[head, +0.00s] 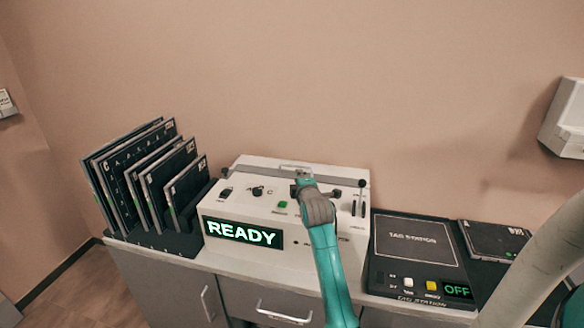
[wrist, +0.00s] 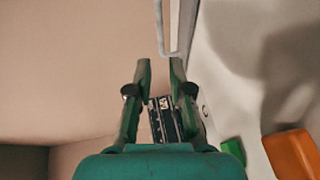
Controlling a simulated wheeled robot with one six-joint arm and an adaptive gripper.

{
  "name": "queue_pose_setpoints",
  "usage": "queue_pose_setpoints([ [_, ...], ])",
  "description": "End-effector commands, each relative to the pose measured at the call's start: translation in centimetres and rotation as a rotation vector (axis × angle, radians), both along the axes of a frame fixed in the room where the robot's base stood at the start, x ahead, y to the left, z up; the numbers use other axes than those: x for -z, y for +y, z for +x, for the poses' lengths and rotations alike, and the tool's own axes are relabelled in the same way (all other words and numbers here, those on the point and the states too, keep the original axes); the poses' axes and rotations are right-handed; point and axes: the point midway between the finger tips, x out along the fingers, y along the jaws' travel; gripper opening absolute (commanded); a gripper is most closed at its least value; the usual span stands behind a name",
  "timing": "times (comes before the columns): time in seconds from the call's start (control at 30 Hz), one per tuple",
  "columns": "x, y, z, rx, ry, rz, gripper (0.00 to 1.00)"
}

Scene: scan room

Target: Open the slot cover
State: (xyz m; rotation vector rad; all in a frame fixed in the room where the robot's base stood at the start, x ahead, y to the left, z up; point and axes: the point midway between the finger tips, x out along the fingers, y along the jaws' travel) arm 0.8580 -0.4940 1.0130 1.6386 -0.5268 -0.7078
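The white console (head: 250,207) stands on the cabinet with a lit READY display (head: 243,234). A pale handle (head: 296,168) shows at its top rear edge; I take it to be the slot cover's, but the cover's outline is too small to make out. My gripper (head: 303,177) is over the upper part of the console, just in front of this handle. In the wrist view my gripper (wrist: 160,63) has its two fingers apart with nothing between them. A thin metal bar (wrist: 160,25), probably the handle, lies just beyond the fingertips. My arm hides part of the console's front.
A rack of dark panels (head: 150,175) stands left of the console. The tag station (head: 415,242), its display reading OFF, lies to the right beside a dark panel (head: 493,238). A lever (head: 360,197) rises at the console's right. A white wall box (head: 566,118) hangs at the right.

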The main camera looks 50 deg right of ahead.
Motion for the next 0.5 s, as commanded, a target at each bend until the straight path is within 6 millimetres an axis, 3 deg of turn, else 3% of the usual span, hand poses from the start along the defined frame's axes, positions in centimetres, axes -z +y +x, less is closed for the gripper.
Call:
queue_pose_setpoints([
  [0.17, 0.3, -1.3, 0.6, 0.011, 0.027, 0.001, 0.20],
  [0.5, 1.2, -5.2, 4.5, 0.011, 0.024, 0.001, 0.20],
])
